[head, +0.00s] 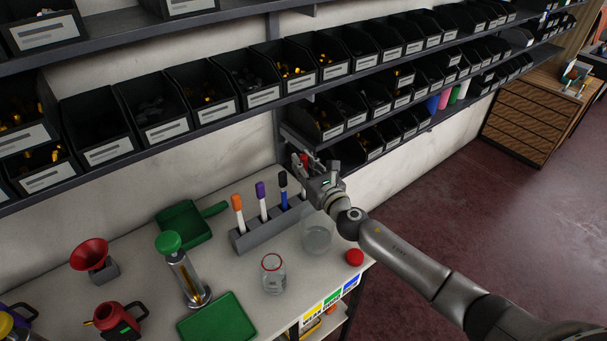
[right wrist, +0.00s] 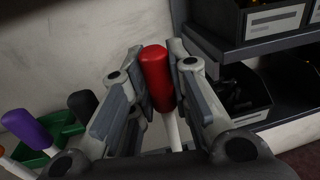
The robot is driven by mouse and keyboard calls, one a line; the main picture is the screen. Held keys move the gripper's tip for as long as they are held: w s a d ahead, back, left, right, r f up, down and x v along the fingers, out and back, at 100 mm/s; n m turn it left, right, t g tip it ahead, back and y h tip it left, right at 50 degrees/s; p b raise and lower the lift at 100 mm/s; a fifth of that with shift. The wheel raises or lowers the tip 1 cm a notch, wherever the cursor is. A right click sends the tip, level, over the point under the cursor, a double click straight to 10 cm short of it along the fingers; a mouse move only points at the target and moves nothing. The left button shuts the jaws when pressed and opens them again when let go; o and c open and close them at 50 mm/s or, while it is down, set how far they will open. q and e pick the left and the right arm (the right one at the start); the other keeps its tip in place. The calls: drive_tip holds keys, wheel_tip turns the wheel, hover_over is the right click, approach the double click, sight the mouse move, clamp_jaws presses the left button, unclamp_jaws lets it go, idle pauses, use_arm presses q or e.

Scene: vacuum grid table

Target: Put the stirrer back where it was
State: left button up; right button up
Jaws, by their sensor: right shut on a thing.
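My right gripper (head: 322,182) is shut on the red-handled stirrer (head: 304,160). In the right wrist view, the red handle (right wrist: 157,78) is upright between the fingers, with its white shaft running down. The grey holder (head: 262,236) stands on the white table with orange (head: 237,202), purple (head: 260,190) and black-topped (head: 283,180) stirrers upright in it. My gripper is at the holder's right end. The stirrer's lower end is hidden, so I cannot tell whether it is in a slot. My left gripper is not in view.
A clear beaker (head: 316,236), a red-rimmed jar (head: 273,275) and a red lid (head: 355,257) stand near the holder. A green dustpan (head: 185,224) lies to its left. Shelves of black bins (head: 320,117) rise close behind my gripper.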

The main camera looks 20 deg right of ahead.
drive_tip(key=shift+f, duration=0.8)
drive_tip(key=shift+r, duration=0.1)
drive_tip(key=o, duration=0.8)
drive_tip(key=s, duration=0.4)
drive_tip(key=s+d, duration=0.1)
drive_tip(key=s, duration=0.3)
drive_tip(key=s+d+b, duration=0.1)
drive_tip(key=s, duration=0.2)
drive_tip(key=shift+s+d, duration=0.2)
drive_tip(key=shift+s, duration=0.2)
